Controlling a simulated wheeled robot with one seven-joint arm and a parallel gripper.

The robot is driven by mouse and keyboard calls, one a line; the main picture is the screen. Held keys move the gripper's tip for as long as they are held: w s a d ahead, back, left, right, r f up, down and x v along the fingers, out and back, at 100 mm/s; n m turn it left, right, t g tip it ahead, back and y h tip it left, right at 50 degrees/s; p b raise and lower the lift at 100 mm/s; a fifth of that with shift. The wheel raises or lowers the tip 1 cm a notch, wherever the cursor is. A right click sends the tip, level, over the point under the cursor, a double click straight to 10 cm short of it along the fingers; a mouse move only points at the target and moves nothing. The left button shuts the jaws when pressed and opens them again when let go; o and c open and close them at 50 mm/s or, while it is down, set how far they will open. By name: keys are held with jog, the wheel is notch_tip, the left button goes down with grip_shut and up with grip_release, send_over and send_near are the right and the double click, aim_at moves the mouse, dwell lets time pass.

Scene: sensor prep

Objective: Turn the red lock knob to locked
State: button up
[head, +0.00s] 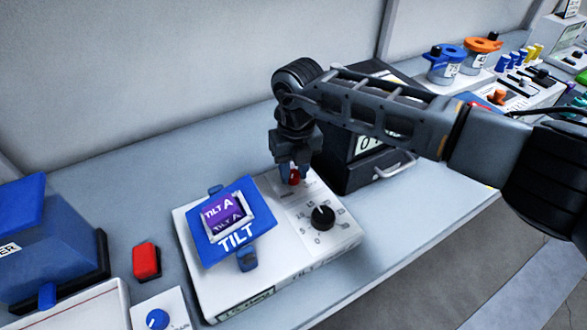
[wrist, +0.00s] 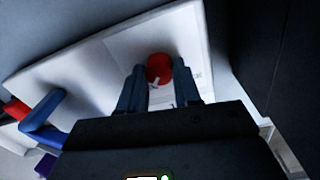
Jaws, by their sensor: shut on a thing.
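The red lock knob (head: 294,177) is on the top face of the white tilt unit (head: 335,240), at its back right corner. My gripper (head: 293,170) comes down from above with its fingers on either side of the knob. In the wrist view the round red knob (wrist: 159,68) sits between the two blue-grey fingertips (wrist: 160,75), which are shut on it. A short pale pointer mark shows on the knob. The print around it is partly hidden by the fingers, so the pointed-at setting cannot be read.
A blue tilt plate (head: 262,222) with a purple block (head: 224,214) and a black dial (head: 323,217) are on the same unit. A dark box with a handle (head: 385,172) stands close behind to the right. A red button (head: 146,262) is at left.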

jog(key=n+b, duration=0.2)
jog(key=n, duration=0.2)
jog(key=shift+w+f+n, duration=0.1)
jog(key=shift+n, duration=0.2)
jog(key=n+b, duration=0.2)
jog(key=n, duration=0.2)
jog(key=shift+b, duration=0.35)
jog(key=n+b, duration=0.2)
jog(key=n, duration=0.3)
jog(key=shift+b, duration=0.4)
jog(key=shift+a+n+h+b, duration=0.1)
jog(key=shift+n+h+b, duration=0.2)
jog(key=shift+n+b, duration=1.15)
jog(key=shift+n+p, duration=0.4)
jog(key=shift+n, duration=0.25)
jog(key=o, duration=1.1)
jog(key=shift+c, duration=0.2)
